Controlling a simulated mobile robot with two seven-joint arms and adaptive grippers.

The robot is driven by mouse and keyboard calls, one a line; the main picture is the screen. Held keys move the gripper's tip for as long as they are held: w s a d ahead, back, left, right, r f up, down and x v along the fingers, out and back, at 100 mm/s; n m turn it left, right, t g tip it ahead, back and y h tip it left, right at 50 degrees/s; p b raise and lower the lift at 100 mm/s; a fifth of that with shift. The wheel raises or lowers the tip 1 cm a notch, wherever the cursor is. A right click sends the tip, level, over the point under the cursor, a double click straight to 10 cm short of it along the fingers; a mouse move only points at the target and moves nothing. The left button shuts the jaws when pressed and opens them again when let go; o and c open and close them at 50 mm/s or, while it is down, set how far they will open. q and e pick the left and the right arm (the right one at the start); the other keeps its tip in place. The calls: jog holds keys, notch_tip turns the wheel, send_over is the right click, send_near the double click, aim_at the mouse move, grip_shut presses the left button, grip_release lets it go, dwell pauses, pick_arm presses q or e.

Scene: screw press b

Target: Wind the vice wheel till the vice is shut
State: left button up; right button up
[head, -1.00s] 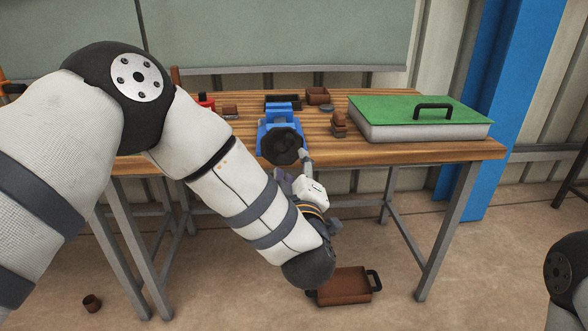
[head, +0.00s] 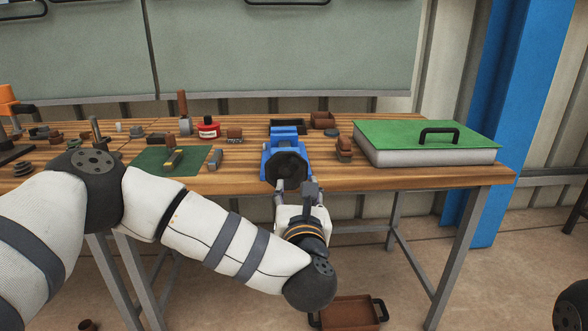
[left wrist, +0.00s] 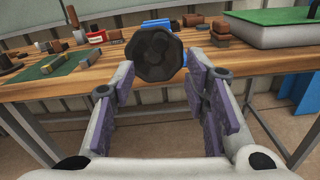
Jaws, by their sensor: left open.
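The blue vice (head: 285,141) stands at the front edge of the wooden bench, with its dark wheel (head: 288,170) facing me. In the left wrist view the wheel (left wrist: 158,56) is upright, many-sided and black, beyond the fingertips and between them. Blue of the vice shows behind it. My left gripper (head: 295,188) is open and empty, just below and in front of the wheel; its purple-padded fingers (left wrist: 160,82) are spread wide. Whether a fingertip touches the rim I cannot tell. The gap between the vice jaws is not clear. My right gripper is not in view.
A green-topped case (head: 425,146) with a black handle lies right of the vice. Brown blocks (head: 344,148) stand between them. A green mat (head: 168,160) and a red container (head: 208,127) are to the left. A brown tray (head: 350,313) lies on the floor.

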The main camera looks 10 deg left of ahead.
aim_at(294, 168)
pick_arm(q)
jog(key=b+x, duration=0.1)
jog(key=x, duration=0.8)
jog(key=shift+w+a+f, duration=0.1)
jog(key=shift+w+f, duration=0.1)
jog(key=shift+w, duration=0.1)
jog(key=shift+w+a+r, duration=0.1)
jog(key=shift+w+r, duration=0.05)
jog(key=shift+w, duration=0.4)
grip_shut()
